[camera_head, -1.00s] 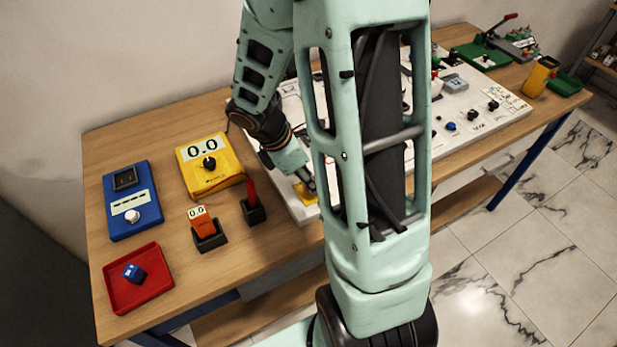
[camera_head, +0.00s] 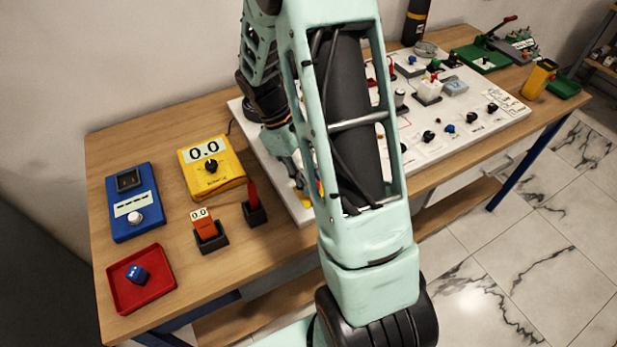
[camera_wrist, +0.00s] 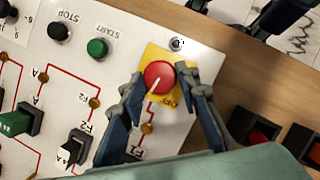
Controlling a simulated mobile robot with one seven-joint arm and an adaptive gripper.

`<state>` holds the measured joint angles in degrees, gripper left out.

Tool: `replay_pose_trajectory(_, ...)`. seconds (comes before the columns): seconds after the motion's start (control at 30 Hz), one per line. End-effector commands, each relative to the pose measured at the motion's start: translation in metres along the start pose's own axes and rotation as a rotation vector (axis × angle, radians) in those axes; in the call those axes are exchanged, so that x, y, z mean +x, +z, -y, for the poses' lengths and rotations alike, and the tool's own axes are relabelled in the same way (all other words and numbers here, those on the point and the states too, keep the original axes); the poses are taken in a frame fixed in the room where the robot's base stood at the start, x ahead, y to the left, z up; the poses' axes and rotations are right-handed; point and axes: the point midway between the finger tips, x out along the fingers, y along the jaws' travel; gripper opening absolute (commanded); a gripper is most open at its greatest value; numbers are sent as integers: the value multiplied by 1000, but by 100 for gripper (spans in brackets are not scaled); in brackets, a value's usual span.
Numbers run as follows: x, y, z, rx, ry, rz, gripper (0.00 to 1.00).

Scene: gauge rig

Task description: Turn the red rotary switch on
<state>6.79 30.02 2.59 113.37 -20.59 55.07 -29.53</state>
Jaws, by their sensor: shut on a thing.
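The red rotary switch (camera_wrist: 158,77) sits on a yellow plate (camera_wrist: 153,55) on the white panel, in the wrist view. A white pointer line on the knob points down and left, and "OFF" is printed on the plate below right of it. My gripper (camera_wrist: 160,88) has one finger on each side of the red knob and is shut on it. In the head view my gripper (camera_head: 302,188) is over the panel's near left edge, and my arm hides most of the knob.
Left of the panel stand a yellow meter (camera_head: 212,180), a blue meter (camera_head: 135,220) and a red tray (camera_head: 165,283).

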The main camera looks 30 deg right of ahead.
Motion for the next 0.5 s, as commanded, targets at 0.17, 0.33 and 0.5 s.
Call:
replay_pose_trajectory(0.17, 0, 1, -2, 158, -65, 0, 6)
replay_pose_trajectory(0.33, 0, 1, -4, 300, -124, 1, 6)
replay_pose_trajectory(0.5, 0, 2, -4, 425, -176, 1, 6)
